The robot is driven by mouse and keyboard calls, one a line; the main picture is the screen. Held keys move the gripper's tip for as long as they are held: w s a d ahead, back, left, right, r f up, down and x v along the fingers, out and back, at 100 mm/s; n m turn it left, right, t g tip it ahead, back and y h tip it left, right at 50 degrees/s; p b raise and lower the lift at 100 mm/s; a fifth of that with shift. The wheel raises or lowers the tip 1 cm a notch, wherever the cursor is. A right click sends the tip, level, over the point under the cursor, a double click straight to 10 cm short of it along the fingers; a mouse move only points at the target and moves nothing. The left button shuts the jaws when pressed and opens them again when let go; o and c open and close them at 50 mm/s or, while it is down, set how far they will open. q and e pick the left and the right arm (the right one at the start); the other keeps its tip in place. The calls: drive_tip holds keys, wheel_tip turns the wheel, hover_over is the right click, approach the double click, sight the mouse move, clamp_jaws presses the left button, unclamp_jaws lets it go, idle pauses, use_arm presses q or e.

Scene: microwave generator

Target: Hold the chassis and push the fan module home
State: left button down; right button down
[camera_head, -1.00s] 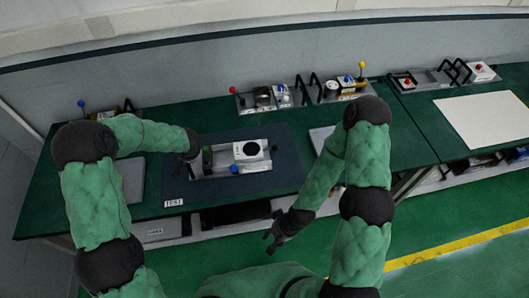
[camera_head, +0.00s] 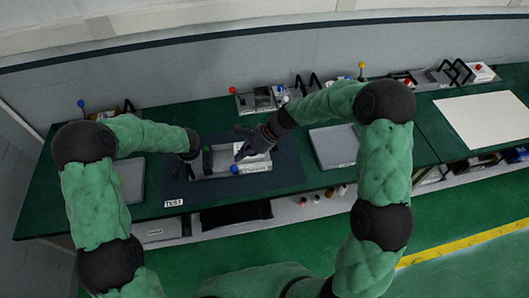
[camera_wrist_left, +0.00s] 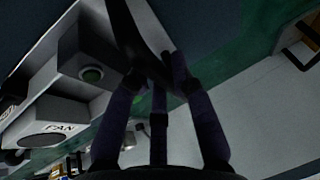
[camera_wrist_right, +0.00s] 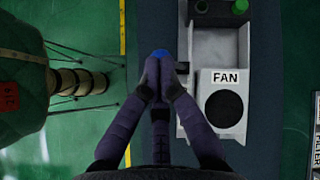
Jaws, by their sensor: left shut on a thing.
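The grey chassis (camera_head: 201,175) lies on the dark mat. My left gripper (camera_head: 190,156) is at its left end; in the left wrist view its fingers (camera_wrist_left: 160,85) are closed together at the chassis wall, the grip partly dark. The white fan module (camera_wrist_right: 223,103), with a black round grille and FAN label, sits in the chassis; it also shows in the left wrist view (camera_wrist_left: 52,130). My right gripper (camera_wrist_right: 165,68) is shut, its fingertips over a blue knob (camera_wrist_right: 162,55) beside the chassis.
A dark block with a green button (camera_wrist_right: 240,6) stands in the chassis's left part. A grey tray (camera_head: 335,148) lies to the right. Racks of parts with red (camera_head: 233,90) and yellow (camera_head: 361,65) knobs stand along the back. A TEST label (camera_head: 173,203) marks the mat's front left.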

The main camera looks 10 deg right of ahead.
drive_tip(key=w+d+r+m+y, duration=0.1)
drive_tip(key=w+d+r+m, duration=0.1)
drive_tip(key=w+d+r, duration=0.4)
drive_tip(key=w+d+f+m+h, duration=0.15)
drive_tip(key=d+f, duration=0.25)
drive_tip(key=d, duration=0.5)
drive_tip(key=w+d+f+m+h, duration=0.1)
drive_tip(key=d+f+m, duration=0.25)
drive_tip(key=d, duration=0.65)
drive_tip(key=shift+n+t, duration=0.3)
drive_tip(key=shift+d+f+x, duration=0.15)
drive_tip(key=shift+d+x, duration=0.05)
drive_tip(key=shift+x, duration=1.8)
drive_tip(key=shift+d+f+x, duration=0.2)
drive_tip(key=shift+d+x, duration=0.05)
drive_tip(key=shift+x, duration=1.75)
drive_tip(key=shift+d+f+x, duration=0.15)
drive_tip(key=shift+d+x, duration=0.05)
drive_tip(key=shift+x, duration=1.8)
drive_tip(key=shift+w, duration=0.1)
drive_tip(key=shift+a, duration=0.1)
